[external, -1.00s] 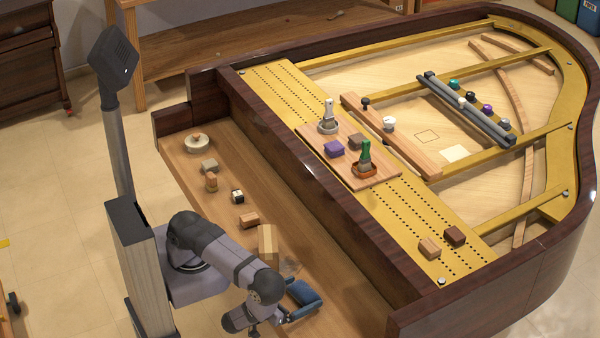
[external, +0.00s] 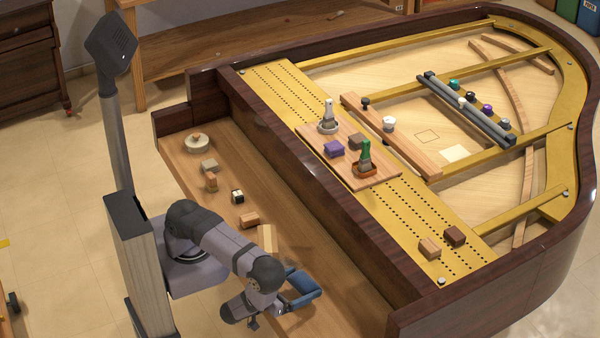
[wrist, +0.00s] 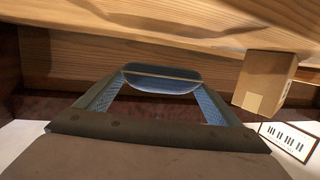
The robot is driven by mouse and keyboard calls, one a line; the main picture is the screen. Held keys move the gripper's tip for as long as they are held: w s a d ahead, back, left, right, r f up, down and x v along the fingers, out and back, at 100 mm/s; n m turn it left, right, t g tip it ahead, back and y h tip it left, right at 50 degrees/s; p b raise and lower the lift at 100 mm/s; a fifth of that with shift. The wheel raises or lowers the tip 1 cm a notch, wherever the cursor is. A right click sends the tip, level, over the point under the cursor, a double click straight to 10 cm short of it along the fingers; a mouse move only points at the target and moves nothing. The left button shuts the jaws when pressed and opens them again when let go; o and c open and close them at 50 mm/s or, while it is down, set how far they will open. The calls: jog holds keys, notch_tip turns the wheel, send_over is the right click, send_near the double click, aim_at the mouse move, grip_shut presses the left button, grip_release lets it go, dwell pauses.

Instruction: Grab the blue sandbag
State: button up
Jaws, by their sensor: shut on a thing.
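In the wrist view, the blue sandbag (wrist: 162,86) shows as a rounded blue shape with a pale line across it, at the far end of my gripper (wrist: 162,76). Two blue mesh finger sides run toward it from the dark gripper body. My gripper is shut on it. In the external view, my gripper (external: 302,288) is over the near right part of the wooden shelf (external: 335,287). There the blue of the bag and the blue of the fingers are hard to tell apart.
Wooden blocks (external: 267,238) and several small objects stand along the shelf to the left. The dark piano wall (external: 330,195) rises behind it.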

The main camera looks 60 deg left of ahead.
aim_at(299, 282)
notch_tip(299, 282, up, 6)
jog(key=p, duration=0.4)
jog(key=shift+f, duration=0.15)
